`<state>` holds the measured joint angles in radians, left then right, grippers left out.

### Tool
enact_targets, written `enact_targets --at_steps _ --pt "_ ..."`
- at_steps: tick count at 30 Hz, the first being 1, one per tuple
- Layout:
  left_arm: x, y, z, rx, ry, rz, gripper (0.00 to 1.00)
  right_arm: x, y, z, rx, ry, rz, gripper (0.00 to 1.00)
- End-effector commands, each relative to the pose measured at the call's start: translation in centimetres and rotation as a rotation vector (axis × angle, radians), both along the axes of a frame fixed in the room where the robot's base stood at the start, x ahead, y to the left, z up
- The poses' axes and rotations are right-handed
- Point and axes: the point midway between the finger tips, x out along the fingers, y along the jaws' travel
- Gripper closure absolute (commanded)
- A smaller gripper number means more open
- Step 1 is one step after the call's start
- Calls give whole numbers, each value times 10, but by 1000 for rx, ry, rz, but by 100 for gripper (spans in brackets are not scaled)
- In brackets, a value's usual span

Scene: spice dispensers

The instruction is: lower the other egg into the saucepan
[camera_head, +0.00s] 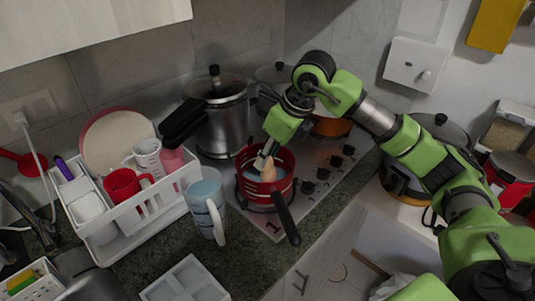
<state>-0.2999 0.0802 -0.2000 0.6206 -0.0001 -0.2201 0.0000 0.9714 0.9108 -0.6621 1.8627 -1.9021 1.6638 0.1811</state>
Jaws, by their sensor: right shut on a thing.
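A red saucepan (282,187) with a dark handle stands on the front of the steel hob and holds pale liquid. My right gripper (264,160) comes down over the pan from above, its fingers at the opening. It is shut on a pale brown egg (268,172), which is at or inside the pan's mouth. I cannot tell whether the egg touches the liquid. A second egg cannot be made out. My left gripper is not in view.
A steel pressure cooker (228,120) stands behind the saucepan. A striped mug (205,205) stands left of it on the counter. A white dish rack (130,215) with cups and plates is further left. An orange pot (330,124) stands behind my right arm.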

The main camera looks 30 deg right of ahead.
Motion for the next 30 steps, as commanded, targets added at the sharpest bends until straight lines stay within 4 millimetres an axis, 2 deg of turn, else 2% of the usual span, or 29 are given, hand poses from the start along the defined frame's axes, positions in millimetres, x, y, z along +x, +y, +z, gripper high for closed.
enact_targets --at_steps 8,9,11,23,26,30 --pt "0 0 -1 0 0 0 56 0 0 -1 0 0 0 94" --pt "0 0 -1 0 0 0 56 0 0 -1 0 0 0 65" --pt "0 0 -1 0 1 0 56 0 0 -1 0 0 0 53" --pt "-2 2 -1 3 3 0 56 -1 -1 3 -1 0 0 53" --pt "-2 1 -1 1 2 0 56 -4 -3 14 -1 -3 -1 53" --pt "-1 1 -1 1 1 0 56 -13 -9 41 -1 -5 -2 53"
